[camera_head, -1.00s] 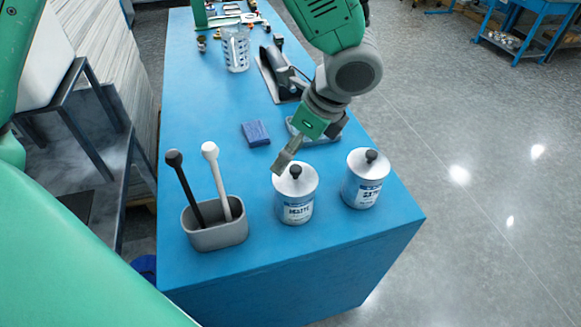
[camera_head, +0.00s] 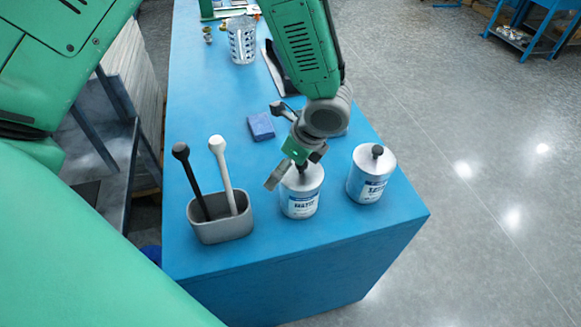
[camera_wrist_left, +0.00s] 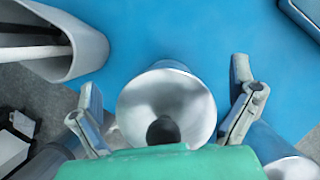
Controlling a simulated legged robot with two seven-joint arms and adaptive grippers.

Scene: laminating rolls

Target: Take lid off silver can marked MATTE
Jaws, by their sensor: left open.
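The silver can marked MATTE (camera_head: 303,205) stands upright on the blue table, with a blue and white label. Its lid (camera_wrist_left: 166,97) is on, with a dark knob (camera_wrist_left: 163,131) seen from above in the left wrist view. My left gripper (camera_head: 296,166) is above this can, open, with its fingers on either side of the lid and knob. It holds nothing. In the head view the gripper hides part of the lid and knob. My right gripper is not in view.
A second lidded silver can (camera_head: 370,180) stands close to the right. A grey holder (camera_head: 222,230) with a black and a white stick stands to the left. A blue block (camera_head: 261,126) and a clear patterned container (camera_head: 242,45) are farther back. The table's front edge is near.

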